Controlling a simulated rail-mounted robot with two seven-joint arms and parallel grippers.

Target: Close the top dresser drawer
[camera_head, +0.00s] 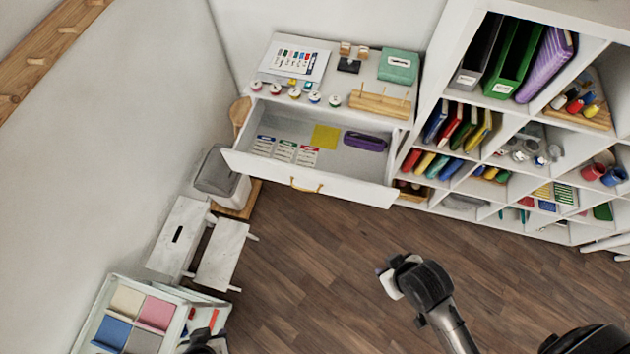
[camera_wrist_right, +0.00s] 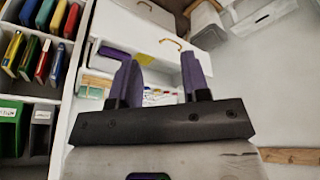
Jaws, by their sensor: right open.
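The white dresser (camera_head: 268,75) stands against the back wall. Its top drawer (camera_head: 312,182) is pulled well out, with a brass handle (camera_head: 306,186) on its front. Inside lie a purple case (camera_head: 365,141), a yellow sheet (camera_head: 325,136) and several cards. The right wrist view shows the drawer upside down, with its handle (camera_wrist_right: 171,43) beyond the fingers. My right gripper (camera_wrist_right: 160,66) is open and empty, apart from the drawer.
A shelf unit (camera_head: 468,97) with books and binders stands right beside the dresser. A grey bin (camera_head: 217,172) and a white step stool (camera_head: 222,253) stand left of the drawer. A tray of coloured squares (camera_head: 98,322) is lower left. The wood floor before the drawer is clear.

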